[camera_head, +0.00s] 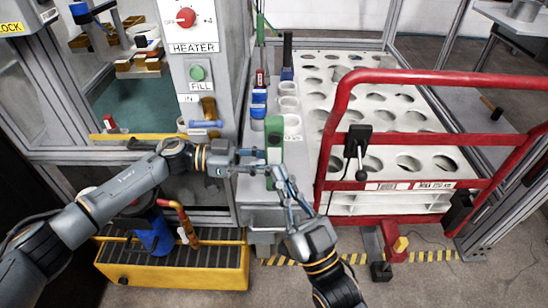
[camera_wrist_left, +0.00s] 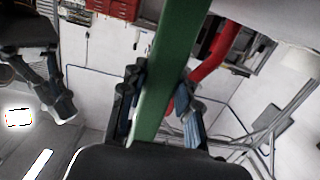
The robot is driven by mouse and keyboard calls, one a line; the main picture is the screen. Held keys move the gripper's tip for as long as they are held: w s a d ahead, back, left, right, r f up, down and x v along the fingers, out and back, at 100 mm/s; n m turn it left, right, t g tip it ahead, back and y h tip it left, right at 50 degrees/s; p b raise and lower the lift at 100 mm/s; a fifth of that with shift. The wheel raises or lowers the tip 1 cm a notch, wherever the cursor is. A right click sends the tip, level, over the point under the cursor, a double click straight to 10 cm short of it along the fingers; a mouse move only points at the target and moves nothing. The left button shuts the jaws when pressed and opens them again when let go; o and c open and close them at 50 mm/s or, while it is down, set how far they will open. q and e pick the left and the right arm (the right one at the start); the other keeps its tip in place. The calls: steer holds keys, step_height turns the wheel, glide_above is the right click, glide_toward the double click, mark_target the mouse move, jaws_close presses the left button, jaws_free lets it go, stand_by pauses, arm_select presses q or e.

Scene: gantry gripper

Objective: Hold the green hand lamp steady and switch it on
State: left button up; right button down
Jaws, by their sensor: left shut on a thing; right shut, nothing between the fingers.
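The green hand lamp (camera_head: 274,138) stands upright in the head view, at the front end of the grey side counter. My left gripper (camera_head: 262,162) comes from the left and is shut on the lamp's lower part. In the left wrist view the green lamp (camera_wrist_left: 160,75) passes between the two fingers of my left gripper (camera_wrist_left: 160,110). My right gripper (camera_head: 277,180) is shut and empty, with its tips close to the lamp's lower end. I cannot tell whether they touch it. The lamp's switch is not clear to me. Part of my right gripper (camera_wrist_left: 45,85) shows at the left of the wrist view.
A red-railed cart (camera_head: 335,130) stands close on the right, with a black box and lever (camera_head: 357,140) on its rail. A white rack (camera_head: 405,100) with round holes lies behind. The heater panel (camera_head: 195,75) is at left.

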mark_target(276, 136)
steer(key=shift+w, duration=3.45)
steer(key=shift+w, duration=0.4)
steer(key=shift+s, duration=0.45)
steer(key=s, duration=0.6)
